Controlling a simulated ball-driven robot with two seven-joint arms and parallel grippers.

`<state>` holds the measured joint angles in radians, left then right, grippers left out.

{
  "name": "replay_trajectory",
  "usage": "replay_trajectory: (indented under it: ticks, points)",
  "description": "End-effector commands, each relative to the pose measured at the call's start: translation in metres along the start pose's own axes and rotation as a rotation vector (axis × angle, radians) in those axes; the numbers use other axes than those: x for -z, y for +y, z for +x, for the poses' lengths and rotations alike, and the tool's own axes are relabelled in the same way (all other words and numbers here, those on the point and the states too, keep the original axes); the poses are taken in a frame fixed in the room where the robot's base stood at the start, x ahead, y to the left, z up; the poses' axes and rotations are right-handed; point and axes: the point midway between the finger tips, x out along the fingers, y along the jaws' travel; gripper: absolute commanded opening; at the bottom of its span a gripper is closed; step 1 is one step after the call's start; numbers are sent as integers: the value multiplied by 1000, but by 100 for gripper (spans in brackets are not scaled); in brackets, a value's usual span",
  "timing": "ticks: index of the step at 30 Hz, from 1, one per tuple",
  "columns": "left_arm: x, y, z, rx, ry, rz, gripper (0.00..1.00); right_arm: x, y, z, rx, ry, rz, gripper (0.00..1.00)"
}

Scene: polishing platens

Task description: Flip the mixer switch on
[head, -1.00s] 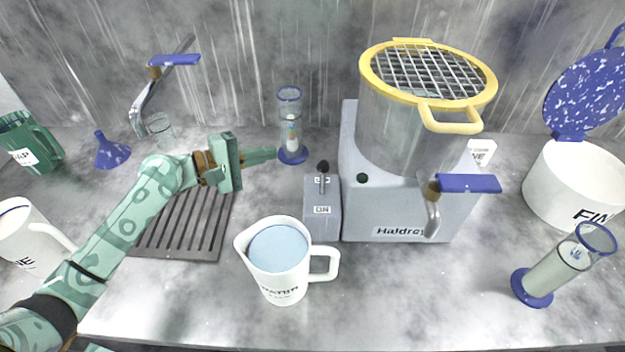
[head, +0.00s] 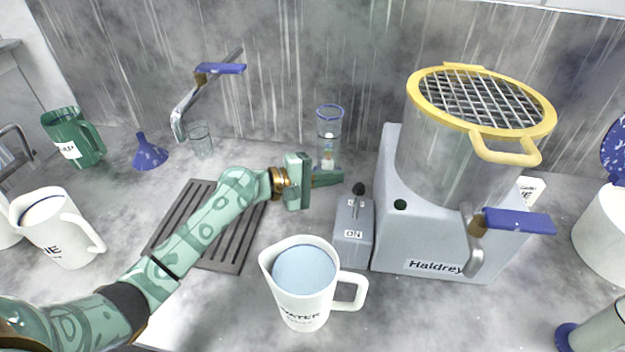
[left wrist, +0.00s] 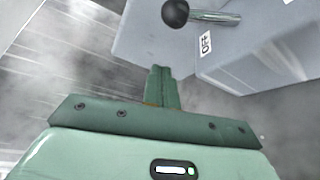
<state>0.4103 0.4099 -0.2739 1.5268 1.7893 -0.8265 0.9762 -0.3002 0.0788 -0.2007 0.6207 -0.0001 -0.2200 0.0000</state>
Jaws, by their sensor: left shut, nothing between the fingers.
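The mixer switch is a grey box (head: 352,250) with a metal lever that ends in a black ball knob (head: 359,188). An ON label is on its front side. In the left wrist view the knob (left wrist: 175,12) and lever show at the top, near an OFF label (left wrist: 205,45). The lever seems to stand on the OFF side. My left gripper (head: 340,177) is shut and empty, just left of the knob and apart from it. Its closed fingers also show in the left wrist view (left wrist: 162,72). The mixer (head: 395,245), marked Haldrey, stands right of the box. My right gripper is not visible.
A white water jug (head: 300,310) stands just in front of the switch box. A clear cylinder (head: 329,145) stands behind my left gripper. A slotted drain (head: 215,262) lies under my left arm. A blue-handled tap (head: 520,222) is at the mixer's front.

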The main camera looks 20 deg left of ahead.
Motion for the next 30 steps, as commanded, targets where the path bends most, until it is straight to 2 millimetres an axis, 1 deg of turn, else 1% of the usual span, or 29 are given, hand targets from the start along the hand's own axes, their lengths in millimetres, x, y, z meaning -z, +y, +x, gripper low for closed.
replay_trajectory:
  ticks: [1,4,6,9,12,16,30]
  points:
    - [0,0,12,-3,-2,-3,0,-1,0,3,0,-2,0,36]
    - [0,-1,32,-1,-2,-2,0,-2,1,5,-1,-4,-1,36]
    - [-15,2,23,0,-2,1,0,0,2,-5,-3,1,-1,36]
    - [-27,2,18,-1,-1,-1,0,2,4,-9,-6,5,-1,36]
    - [-34,1,16,-1,-1,-1,0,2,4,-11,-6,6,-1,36]
    - [-38,0,14,-1,0,-1,0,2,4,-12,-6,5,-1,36]
    - [-38,-2,14,-8,0,14,0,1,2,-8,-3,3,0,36]
